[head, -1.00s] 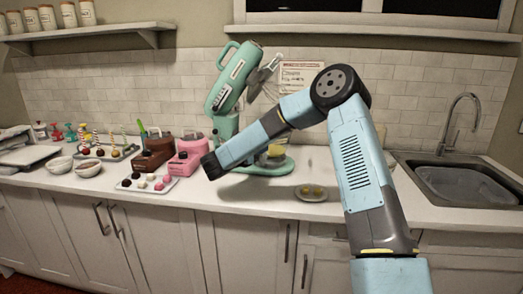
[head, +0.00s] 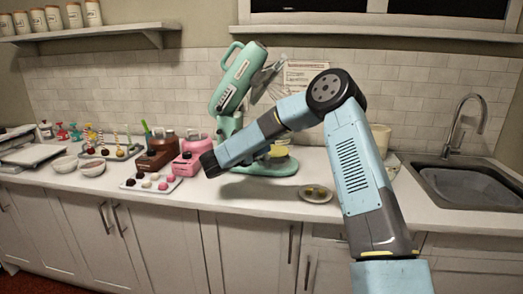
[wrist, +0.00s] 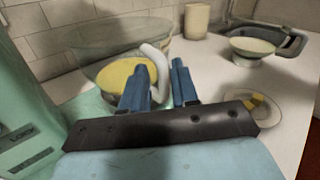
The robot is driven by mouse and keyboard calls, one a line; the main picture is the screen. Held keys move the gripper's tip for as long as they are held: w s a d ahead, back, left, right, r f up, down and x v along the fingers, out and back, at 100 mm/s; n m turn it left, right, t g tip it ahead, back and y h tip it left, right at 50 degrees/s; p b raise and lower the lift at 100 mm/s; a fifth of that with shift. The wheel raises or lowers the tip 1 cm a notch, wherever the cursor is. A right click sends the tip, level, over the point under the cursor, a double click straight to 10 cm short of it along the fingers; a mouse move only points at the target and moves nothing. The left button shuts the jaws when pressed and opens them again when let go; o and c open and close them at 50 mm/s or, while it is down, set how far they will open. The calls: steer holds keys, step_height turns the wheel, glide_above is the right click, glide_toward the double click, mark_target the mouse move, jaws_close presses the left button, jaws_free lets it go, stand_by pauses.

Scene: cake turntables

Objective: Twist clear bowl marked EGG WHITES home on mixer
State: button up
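The clear bowl (wrist: 98,75) with yellow contents stands upright on the mint-green mixer's base in the wrist view. No marking on it is readable. Its white curved handle (wrist: 158,58) faces my gripper. My gripper's two blue fingers (wrist: 162,88) are apart, one on either side of the handle's lower part, with a narrow gap showing beside the right finger. In the head view the mixer (head: 232,85) has its head tilted up with the beater raised. The bowl (head: 281,152) is partly hidden behind my arm, and my gripper is hidden there.
A small plate with yellow pieces (head: 316,194) lies right of the mixer. A pink box-like thing (head: 190,160) and a tray of small balls (head: 150,183) are left. A pale bowl (wrist: 252,47) and a cream canister (wrist: 196,20) stand beyond, near the sink (head: 465,187).

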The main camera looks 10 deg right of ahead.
steer(key=o, duration=0.3)
steer(key=v, duration=1.4)
steer(key=w+r+n+t+y, duration=0.4)
steer(key=r+n+t+y, duration=0.35)
steer(key=r+n, duration=0.6)
steer(key=s+d+r+n+y, duration=0.2)
steer(key=s+r+n+y, duration=0.55)
steer(key=n, duration=0.55)
steer(key=s+d+f+n+g, duration=0.3)
steer(key=s+d+n, duration=0.3)
steer(key=s, duration=0.6)
steer(key=s+d+f+n+g, duration=0.2)
steer(key=s+d+n+g, duration=0.2)
steer(key=s+d+n, duration=0.3)
steer(key=s+d+f+n+g, duration=0.3)
steer(key=s+d+n, duration=0.3)
steer(key=s, duration=1.2)
steer(key=shift+d+f+g, duration=0.3)
steer(key=shift+f+g, duration=0.05)
steer(key=shift+g, duration=0.4)
